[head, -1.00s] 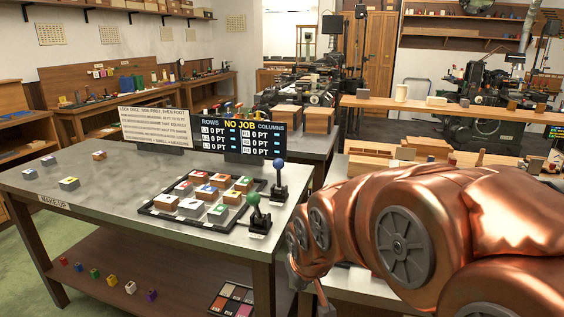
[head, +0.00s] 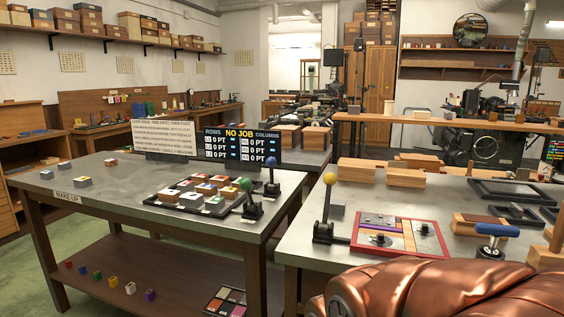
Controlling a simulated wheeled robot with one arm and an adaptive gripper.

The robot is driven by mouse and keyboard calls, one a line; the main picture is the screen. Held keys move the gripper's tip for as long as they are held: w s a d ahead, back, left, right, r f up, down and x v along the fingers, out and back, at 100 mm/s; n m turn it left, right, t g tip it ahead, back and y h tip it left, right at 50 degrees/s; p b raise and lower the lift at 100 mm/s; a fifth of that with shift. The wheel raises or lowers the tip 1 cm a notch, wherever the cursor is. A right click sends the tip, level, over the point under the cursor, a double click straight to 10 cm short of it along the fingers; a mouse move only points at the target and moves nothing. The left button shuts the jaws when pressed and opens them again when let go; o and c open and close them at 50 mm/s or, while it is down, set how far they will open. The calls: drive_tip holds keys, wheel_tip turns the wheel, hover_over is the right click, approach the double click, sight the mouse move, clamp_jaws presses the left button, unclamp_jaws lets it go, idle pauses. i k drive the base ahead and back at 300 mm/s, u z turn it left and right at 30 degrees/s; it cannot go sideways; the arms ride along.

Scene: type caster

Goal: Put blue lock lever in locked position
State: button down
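The blue lock lever (head: 271,176) stands at the back right corner of the grey make-up table (head: 110,190). It has a blue ball on a dark upright stem. A green-knobbed lever (head: 251,199) stands just in front of it, to the right of the tray of type blocks (head: 160,197). A yellow-knobbed lever (head: 325,210) stands on the right-hand table. My copper arm shows at the bottom right, apart from the blue lever. My gripper is outside the view.
A display board (head: 240,146) reading "NO JOB" stands behind the tray. The right table holds a red-framed tray (head: 400,255), a blue-handled tool (head: 497,231) and wooden blocks (head: 405,177). A narrow gap separates the two tables.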

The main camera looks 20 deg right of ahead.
sight(270, 162)
drive_tip(key=u, duration=1.1)
drive_tip(key=i, duration=1.05)
drive_tip(key=z, duration=0.4)
drive_tip(key=i, duration=0.8)
drive_tip(key=z, duration=0.75)
